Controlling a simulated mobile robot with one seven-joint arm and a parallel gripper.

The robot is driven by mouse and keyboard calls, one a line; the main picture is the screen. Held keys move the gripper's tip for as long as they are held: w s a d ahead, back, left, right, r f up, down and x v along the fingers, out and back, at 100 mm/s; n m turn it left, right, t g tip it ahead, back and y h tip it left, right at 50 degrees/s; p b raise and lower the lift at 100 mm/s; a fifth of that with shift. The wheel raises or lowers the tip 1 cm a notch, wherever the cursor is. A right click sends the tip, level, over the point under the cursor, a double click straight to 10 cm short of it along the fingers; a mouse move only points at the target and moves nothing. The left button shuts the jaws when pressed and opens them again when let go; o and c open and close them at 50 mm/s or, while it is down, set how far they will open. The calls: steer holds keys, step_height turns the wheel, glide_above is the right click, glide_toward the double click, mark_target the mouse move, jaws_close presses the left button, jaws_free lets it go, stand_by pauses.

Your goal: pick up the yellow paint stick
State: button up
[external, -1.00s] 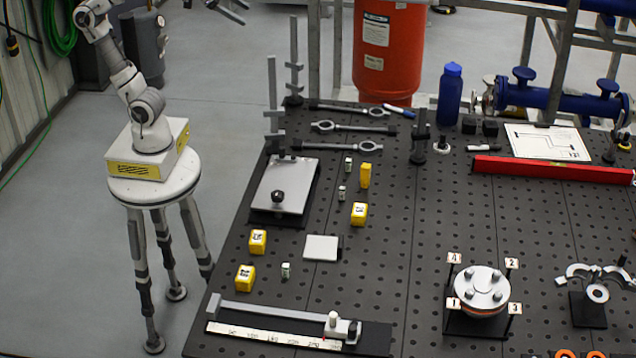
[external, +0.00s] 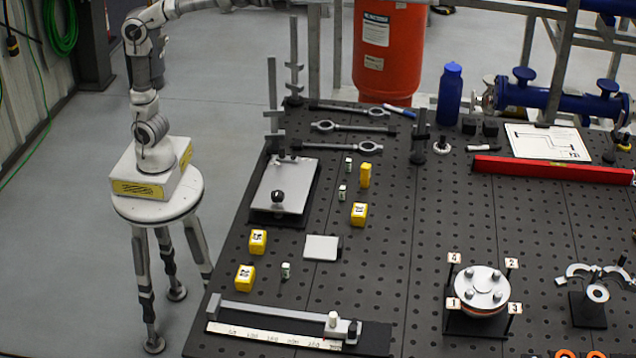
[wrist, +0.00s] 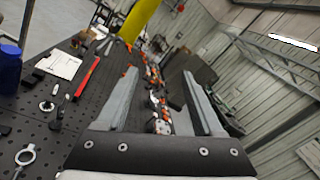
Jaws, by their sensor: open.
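No yellow paint stick can be told for certain. In the external view a narrow yellow piece (external: 365,175) stands upright on the perforated black table (external: 400,255).
A red cylinder (external: 388,50), a blue bottle (external: 451,95) and blue pipework (external: 560,103) stand at the back. A red level (external: 565,169), a flange on a stand (external: 482,290) and a grey plate (external: 285,187) occupy the table. Its middle is mostly clear.

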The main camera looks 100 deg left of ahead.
step_height(320, 180, down, 6)
steer(key=w+d+m+g, duration=0.2)
steer(key=m, duration=0.2)
steer(key=m+g+b, duration=0.2)
steer(key=m+g, duration=0.1)
glide_toward(370, 171)
steer(key=x, duration=0.7)
steer(key=shift+d+p, duration=0.25)
steer(key=shift+p, duration=0.05)
steer(key=shift+x, duration=2.6)
steer(key=shift+a, duration=0.2)
jaws_close()
